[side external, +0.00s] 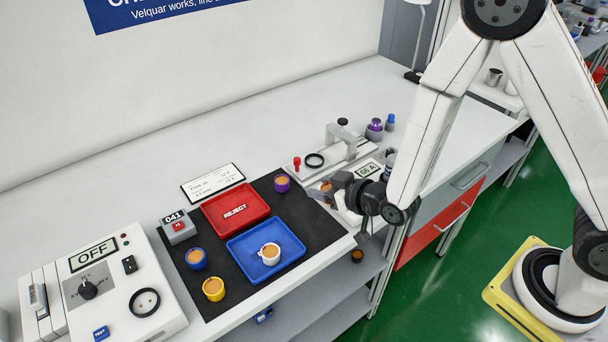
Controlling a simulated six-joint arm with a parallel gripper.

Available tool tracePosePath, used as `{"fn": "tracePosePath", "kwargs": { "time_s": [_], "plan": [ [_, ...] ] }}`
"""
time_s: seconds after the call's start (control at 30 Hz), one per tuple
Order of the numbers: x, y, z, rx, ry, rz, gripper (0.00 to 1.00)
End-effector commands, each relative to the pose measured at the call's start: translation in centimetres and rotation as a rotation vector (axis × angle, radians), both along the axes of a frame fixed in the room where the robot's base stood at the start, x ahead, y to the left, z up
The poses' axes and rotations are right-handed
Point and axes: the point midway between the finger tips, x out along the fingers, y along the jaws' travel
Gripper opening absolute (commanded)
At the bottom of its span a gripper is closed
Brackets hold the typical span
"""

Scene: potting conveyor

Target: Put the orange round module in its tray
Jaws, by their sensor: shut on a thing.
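My gripper (322,195) is at the right end of the black mat, beside the small fixture. It is shut on a small round module with an orange-tan top (326,186), mostly hidden by the jaws; its side colour is hard to tell. A blue tray (238,248) lies on the mat with a white round module (270,254) in it. A red tray marked REJECT (215,207) lies behind it and looks empty. Both trays are left of my gripper.
Purple (282,184), blue (196,260) and yellow (213,291) round modules stand on the mat. A counter (179,229) and a control box reading OFF (115,285) are at left. A grey-armed fixture (345,140) stands behind my gripper. A dark round piece (357,256) lies below the table edge.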

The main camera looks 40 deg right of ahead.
Motion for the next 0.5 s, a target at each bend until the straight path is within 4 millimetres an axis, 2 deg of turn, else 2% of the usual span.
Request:
{"fn": "tracePosePath", "kwargs": {
  "time_s": [0.17, 0.5],
  "plan": [
    [0.7, -2.0, 1.6, 0.005, -0.004, -0.036, 0.0],
    [1.7, -8.1, 5.9, 0.006, -0.005, -0.141, 0.0]
  ]
}}
